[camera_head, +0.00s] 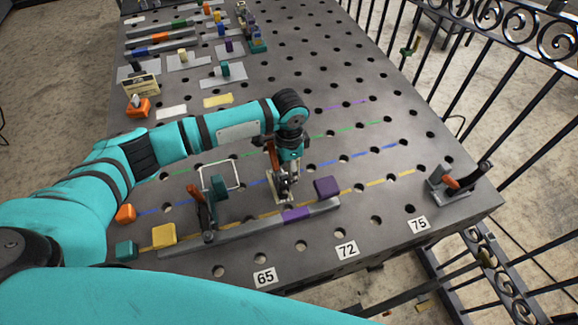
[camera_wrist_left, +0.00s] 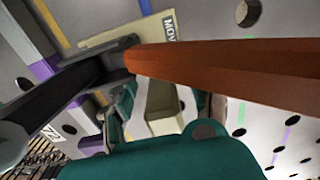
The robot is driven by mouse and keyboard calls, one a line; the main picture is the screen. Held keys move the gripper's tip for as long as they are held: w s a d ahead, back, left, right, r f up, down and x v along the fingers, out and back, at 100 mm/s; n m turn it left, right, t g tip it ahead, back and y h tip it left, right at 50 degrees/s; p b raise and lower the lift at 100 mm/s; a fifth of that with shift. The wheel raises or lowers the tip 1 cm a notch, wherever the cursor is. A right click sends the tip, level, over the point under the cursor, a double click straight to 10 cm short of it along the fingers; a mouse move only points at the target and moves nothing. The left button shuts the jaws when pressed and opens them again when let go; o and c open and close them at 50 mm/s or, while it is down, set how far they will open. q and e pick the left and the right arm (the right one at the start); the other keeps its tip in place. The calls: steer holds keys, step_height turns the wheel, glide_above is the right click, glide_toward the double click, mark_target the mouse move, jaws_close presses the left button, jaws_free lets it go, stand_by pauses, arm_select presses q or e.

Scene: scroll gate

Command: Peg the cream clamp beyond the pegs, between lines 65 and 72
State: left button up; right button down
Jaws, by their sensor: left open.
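The cream clamp (camera_head: 276,185) stands on the table just behind the long grey bar (camera_head: 240,231), with its orange handle up. In the left wrist view its orange handle (camera_wrist_left: 230,70) crosses over its cream block (camera_wrist_left: 165,105) and dark arm. My left gripper (camera_head: 288,187) is open, pointing down at the clamp. In the wrist view its fingers (camera_wrist_left: 160,112) stand either side of the cream block; contact cannot be told. White number labels 65 (camera_head: 265,277) and 72 (camera_head: 346,250) lie along the front edge. My right gripper is not in view.
A purple block (camera_head: 327,187) sits right of my gripper. Yellow (camera_head: 164,234) and teal (camera_head: 127,250) blocks lie left.

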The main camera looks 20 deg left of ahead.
arm_select(q)
step_height(320, 180, up, 12)
stand_by(0.5)
